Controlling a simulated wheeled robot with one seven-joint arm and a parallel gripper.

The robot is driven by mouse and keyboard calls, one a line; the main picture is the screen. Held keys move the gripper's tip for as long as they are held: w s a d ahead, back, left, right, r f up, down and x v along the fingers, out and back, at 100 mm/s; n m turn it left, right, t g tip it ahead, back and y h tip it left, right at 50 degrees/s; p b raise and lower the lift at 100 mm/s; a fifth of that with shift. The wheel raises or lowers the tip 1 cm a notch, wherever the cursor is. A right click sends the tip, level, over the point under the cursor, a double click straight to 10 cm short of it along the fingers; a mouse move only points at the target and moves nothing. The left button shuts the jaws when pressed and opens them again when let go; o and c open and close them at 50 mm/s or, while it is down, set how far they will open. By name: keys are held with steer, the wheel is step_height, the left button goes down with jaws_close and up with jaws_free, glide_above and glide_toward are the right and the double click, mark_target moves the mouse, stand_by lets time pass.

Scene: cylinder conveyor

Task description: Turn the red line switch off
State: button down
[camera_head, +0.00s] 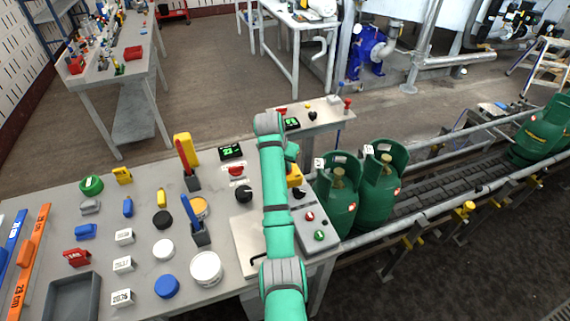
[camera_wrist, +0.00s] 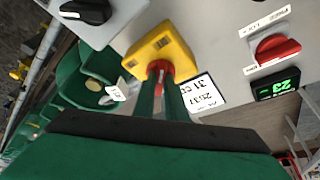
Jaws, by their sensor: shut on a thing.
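A yellow switch box (camera_wrist: 178,45) with a red switch (camera_wrist: 158,66) on its face is mounted on the grey panel. My gripper (camera_wrist: 160,78) is shut on the red switch; its two green fingers hide much of it, so its exact angle cannot be told. In the head view the yellow box (camera_head: 295,176) shows just right of my arm, and my gripper (camera_head: 292,155) is mostly hidden by the arm.
A black knob (camera_wrist: 86,10) and a red knob (camera_wrist: 277,48) above a green display (camera_wrist: 277,88) flank the box. A white dated label (camera_wrist: 202,93) is beside it. Green gas cylinders (camera_head: 378,190) stand on the conveyor (camera_head: 440,186) to the right. The left table is crowded with small objects.

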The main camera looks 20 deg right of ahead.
steer(key=c, duration=1.8)
jaws_free()
steer(key=shift+d, duration=0.1)
steer(key=v, duration=1.1)
steer(key=shift+f, duration=0.15)
